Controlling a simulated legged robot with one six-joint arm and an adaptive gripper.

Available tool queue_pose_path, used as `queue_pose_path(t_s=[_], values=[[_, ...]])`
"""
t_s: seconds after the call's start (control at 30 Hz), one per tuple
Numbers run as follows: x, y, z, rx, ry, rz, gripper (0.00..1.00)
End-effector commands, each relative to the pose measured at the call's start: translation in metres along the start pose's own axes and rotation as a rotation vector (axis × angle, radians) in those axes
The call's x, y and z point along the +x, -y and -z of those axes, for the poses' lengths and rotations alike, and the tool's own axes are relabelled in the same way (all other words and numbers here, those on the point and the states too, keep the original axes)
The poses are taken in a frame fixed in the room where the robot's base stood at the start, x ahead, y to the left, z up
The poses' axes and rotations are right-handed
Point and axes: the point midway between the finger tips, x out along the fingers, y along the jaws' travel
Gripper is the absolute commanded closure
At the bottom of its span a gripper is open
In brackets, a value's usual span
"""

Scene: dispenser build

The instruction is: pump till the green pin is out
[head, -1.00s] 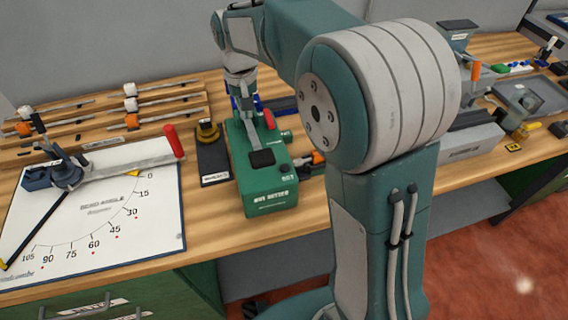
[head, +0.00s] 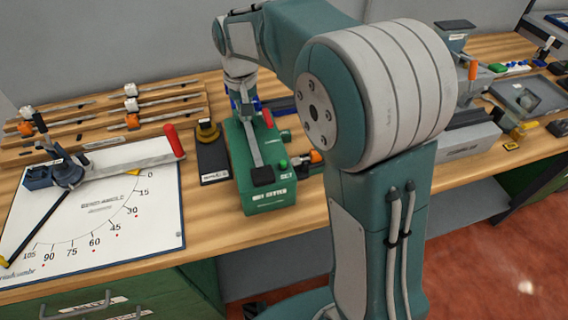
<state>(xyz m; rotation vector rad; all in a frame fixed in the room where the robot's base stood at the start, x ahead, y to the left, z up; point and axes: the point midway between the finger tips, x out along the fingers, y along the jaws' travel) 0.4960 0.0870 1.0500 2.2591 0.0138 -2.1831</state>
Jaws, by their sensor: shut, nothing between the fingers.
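The green dispenser box (head: 268,200) stands on the bench, with pale lettering on its front. A grey lever (head: 255,150) with a black pad (head: 263,176) runs along its top toward the front edge. A small bright green piece (head: 283,163) shows at the top right of the box; I cannot tell whether it is the green pin. A red handle end (head: 267,118) shows at the back. My gripper (head: 243,112) is shut and empty over the far end of the box, pointing down. Its fingertips are small and partly hidden, so contact is unclear.
A white angle board (head: 100,225) with a red-handled bender (head: 172,142) lies to the left. A dark block with a yellow-brown knob (head: 208,132) stands close beside the box. Wooden racks (head: 110,135) are behind left. My arm hides much of the bench to the right.

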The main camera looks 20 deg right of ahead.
Motion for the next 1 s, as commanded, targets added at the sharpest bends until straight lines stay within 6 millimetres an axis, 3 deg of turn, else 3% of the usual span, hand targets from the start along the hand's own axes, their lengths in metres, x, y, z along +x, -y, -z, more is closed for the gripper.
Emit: queue_pose_path(t_s=[0.03, 0.07, 0.5, 1.0], values=[[0.019, -0.002, -0.004, -0.001, 0.037, -0.008, 1.00], [0.019, -0.002, -0.004, -0.001, 0.037, -0.008, 1.00], [-0.010, -0.002, -0.004, 0.000, 0.033, -0.008, 1.00], [-0.013, -0.001, -0.005, 0.000, 0.030, -0.006, 1.00]])
